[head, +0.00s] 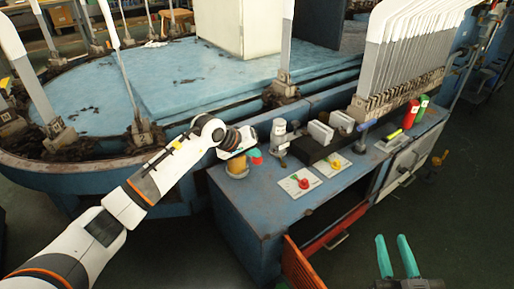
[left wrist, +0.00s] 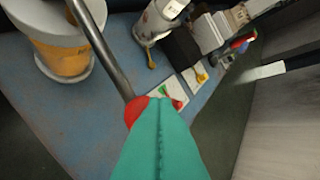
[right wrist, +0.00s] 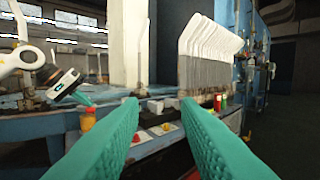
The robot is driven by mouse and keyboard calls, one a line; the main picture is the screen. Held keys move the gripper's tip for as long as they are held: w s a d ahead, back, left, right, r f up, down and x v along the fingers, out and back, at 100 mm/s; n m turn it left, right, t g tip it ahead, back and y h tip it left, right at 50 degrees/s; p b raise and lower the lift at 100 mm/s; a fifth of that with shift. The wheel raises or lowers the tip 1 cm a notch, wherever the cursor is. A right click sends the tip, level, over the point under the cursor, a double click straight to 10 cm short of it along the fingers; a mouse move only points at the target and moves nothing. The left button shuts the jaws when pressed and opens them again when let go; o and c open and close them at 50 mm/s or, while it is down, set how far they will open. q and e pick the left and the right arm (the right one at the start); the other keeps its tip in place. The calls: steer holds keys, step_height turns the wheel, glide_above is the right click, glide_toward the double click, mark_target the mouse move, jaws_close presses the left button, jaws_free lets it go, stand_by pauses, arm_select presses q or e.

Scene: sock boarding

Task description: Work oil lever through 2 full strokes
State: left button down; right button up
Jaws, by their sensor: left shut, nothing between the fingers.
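The oil lever is a metal rod (left wrist: 103,50) with a red knob (left wrist: 134,110). In the left wrist view it slopes down over the table from beside a white-topped amber oil reservoir (left wrist: 68,62). My left gripper (left wrist: 158,103) has its teal fingers shut, with its tip right beside the knob; I cannot tell whether they touch. In the head view the reservoir (head: 237,168) stands at the table's left corner, with my left gripper (head: 254,155) just right of it; the rod is mostly hidden there. My right gripper (head: 397,258) is open and empty, well away at the lower right.
The blue bench (head: 262,210) carries two white plates with red (head: 303,183) and yellow (head: 335,164) knobs. A white-and-grey fitting (head: 280,135) stands behind them. A row of white boards (head: 420,45) rises behind.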

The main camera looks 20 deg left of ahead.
arm_select(q)
steer(key=shift+f, duration=0.3)
arm_select(e)
steer(key=shift+a+r+t, duration=0.1)
steer(key=shift+r+t, duration=0.5)
steer(key=shift+r, duration=0.2)
stand_by(0.4)
stand_by(0.4)
